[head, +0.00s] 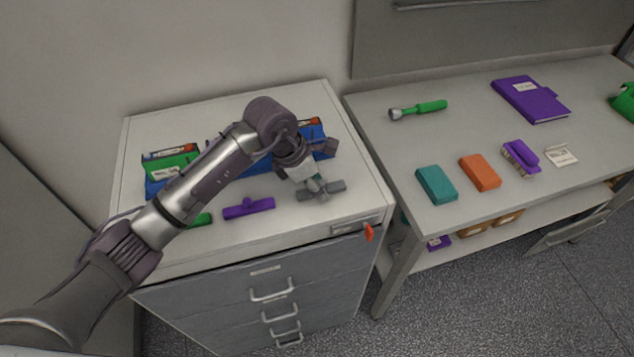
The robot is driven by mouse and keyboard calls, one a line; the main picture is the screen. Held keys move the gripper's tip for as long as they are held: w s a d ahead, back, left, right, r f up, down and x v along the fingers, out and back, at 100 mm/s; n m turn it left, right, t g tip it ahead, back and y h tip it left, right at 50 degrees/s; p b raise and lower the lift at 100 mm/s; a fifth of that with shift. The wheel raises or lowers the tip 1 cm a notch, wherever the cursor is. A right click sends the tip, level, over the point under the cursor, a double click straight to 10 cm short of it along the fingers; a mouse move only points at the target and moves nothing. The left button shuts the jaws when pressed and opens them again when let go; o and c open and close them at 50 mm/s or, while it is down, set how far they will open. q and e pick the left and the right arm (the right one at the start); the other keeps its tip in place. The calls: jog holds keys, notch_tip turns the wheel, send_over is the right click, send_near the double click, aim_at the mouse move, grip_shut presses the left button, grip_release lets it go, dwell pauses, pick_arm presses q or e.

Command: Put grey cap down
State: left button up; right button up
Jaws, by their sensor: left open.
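The grey cap (334,187) lies on the white top of the drawer cabinet (345,218), near its front right. It is a bar with a raised middle. My left gripper (312,178) is open and right at the raised middle of the cap, from above. I cannot tell whether its fingers touch the cap. A purple cap (248,207) of like shape lies to the left of the grey one. A green cap (202,220) lies further left, partly hidden by my left arm. My right gripper is not in view.
The battery cycler (170,165), blue and green, stands behind my arm, mostly hidden. The table (400,150) on the right holds a green-handled tool (425,108), a teal block (436,184), an orange block (480,172) and a purple book (530,100).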

pick_arm(q)
jog(key=b+v, duration=0.2)
jog(key=v, duration=0.9)
jog(key=shift+a+r+b, duration=0.25)
jog(key=shift+r+b, duration=0.1)
jog(key=shift+b, duration=0.05)
